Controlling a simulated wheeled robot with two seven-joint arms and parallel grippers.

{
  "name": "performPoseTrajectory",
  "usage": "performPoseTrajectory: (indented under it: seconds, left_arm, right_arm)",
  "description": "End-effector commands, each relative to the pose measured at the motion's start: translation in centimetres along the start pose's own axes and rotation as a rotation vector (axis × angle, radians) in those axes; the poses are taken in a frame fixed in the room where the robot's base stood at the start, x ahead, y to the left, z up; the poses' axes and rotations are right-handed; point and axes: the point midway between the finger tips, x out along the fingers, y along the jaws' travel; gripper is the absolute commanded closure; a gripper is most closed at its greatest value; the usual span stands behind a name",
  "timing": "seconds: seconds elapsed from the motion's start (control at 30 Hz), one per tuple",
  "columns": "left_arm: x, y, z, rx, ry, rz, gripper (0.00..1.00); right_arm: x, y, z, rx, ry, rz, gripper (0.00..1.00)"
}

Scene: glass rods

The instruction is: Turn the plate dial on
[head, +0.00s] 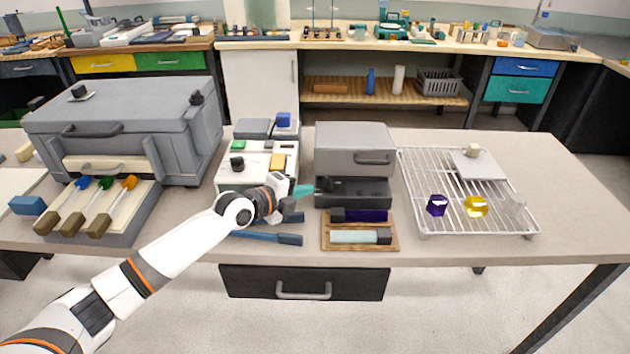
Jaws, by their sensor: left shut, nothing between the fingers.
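A white box-shaped device (258,150) stands left of centre on the bench. A black dial (237,163) is on its left side, with a green button (238,145) behind it and a yellow piece (278,161) to the right. I take this device to be the plate, but no label can be read. My left gripper (299,190) is shut and empty, right of the device's front and apart from the dial. My arm hides part of the device's front. The dial's setting is too small to tell. My right gripper is not in view.
A grey lidded box (125,125) stands at the left, with coloured-tip tools in a holder (62,232) before it. A grey drawer unit (355,140) is right of my gripper. A wire rack (470,230) holds small coloured pieces. The bench's right end is clear.

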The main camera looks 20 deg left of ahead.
Motion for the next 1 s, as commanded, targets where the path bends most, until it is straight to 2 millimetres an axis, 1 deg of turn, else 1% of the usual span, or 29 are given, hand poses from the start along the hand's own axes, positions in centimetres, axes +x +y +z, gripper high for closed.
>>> performPoseTrajectory:
  seconds: [0.03,0.1,0.2,0.3,0.43,0.77,1.0]
  left_arm:
    - [1.0,0.6,0.0,-0.003,0.0,0.003,1.0]
    - [2.0,0.9,0.1,-0.003,-0.001,0.002,1.0]
    - [3.0,1.0,0.0,-0.002,0.0,0.0,1.0]
    - [3.7,1.2,0.0,-0.002,0.0,0.0,1.0]
    - [4.0,1.2,0.0,0.0,-0.001,-0.001,1.0]
    - [4.0,1.1,0.0,0.0,0.0,0.0,1.0]
    - [4.5,1.0,-0.2,0.002,0.0,0.001,1.0]
  right_arm:
    - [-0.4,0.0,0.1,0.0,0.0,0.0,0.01]
    - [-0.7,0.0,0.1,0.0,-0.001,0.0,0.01]
    - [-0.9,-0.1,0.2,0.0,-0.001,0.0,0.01]
    - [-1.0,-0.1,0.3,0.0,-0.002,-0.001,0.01]
    - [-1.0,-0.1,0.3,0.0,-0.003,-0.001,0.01]
    - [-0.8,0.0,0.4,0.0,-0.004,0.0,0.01]
    - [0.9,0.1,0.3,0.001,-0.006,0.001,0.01]
